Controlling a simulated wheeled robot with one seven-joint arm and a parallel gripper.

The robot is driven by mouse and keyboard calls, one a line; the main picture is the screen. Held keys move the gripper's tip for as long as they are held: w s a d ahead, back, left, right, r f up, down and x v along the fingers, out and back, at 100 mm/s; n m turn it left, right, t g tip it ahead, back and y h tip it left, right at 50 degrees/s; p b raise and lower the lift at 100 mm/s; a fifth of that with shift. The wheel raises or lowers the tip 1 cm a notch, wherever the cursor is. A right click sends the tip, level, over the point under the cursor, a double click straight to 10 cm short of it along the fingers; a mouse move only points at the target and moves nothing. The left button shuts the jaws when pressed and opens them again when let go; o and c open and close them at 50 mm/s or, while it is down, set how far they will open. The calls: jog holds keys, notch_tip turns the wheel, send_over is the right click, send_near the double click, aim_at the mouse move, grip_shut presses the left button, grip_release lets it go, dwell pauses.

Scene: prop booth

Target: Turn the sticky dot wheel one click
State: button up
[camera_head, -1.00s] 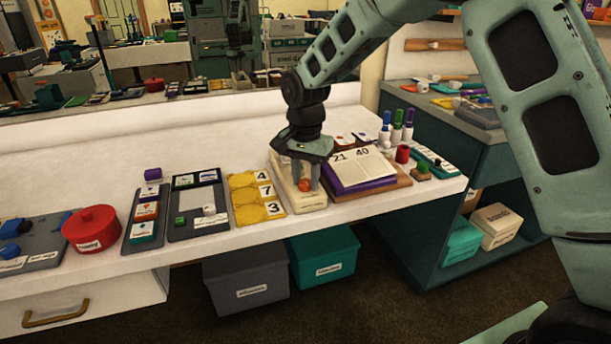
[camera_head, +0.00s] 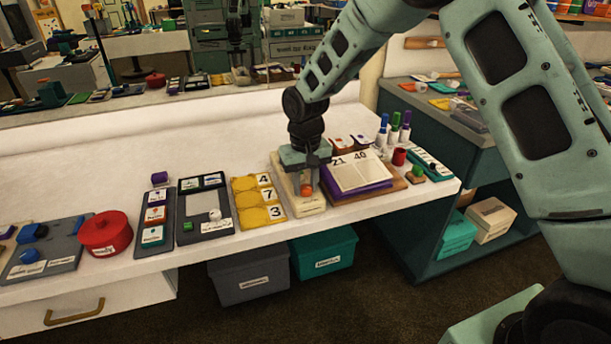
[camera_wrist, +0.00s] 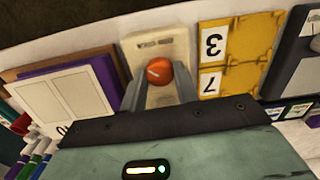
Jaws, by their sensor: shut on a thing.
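The sticky dot wheel is an orange round knob (camera_head: 306,191) on a cream block (camera_head: 290,203) near the table's front edge. In the wrist view the orange knob (camera_wrist: 160,71) carries a short pale mark, slanted, and the cream block (camera_wrist: 155,46) has small printing on its edge. My gripper (camera_head: 306,186) points down over the block, shut on the knob. In the wrist view my gripper's two fingers (camera_wrist: 159,82) stand on either side of the knob. The block's rear part is partly hidden by my gripper in the head view.
A yellow number board (camera_head: 245,214) stands close on the left of the block. An open calendar book (camera_head: 358,172) on a purple base (camera_head: 362,194) is close on the right. A red round tin (camera_head: 106,232) sits farther left. Teal and grey bins are under the table.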

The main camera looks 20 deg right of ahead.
aim_at(306, 187)
jog(key=n+p, duration=0.2)
jog(key=n, duration=0.2)
jog(key=shift+r+n, duration=0.1)
jog(key=shift+n, duration=0.2)
jog(key=shift+n+p, duration=0.95)
jog(key=shift+n, duration=0.85)
jog(key=o, duration=1)
jog(key=shift+c, duration=0.2)
notch_tip(306, 187, up, 17)
jog(key=shift+b, duration=0.3)
jog(key=shift+r, duration=0.1)
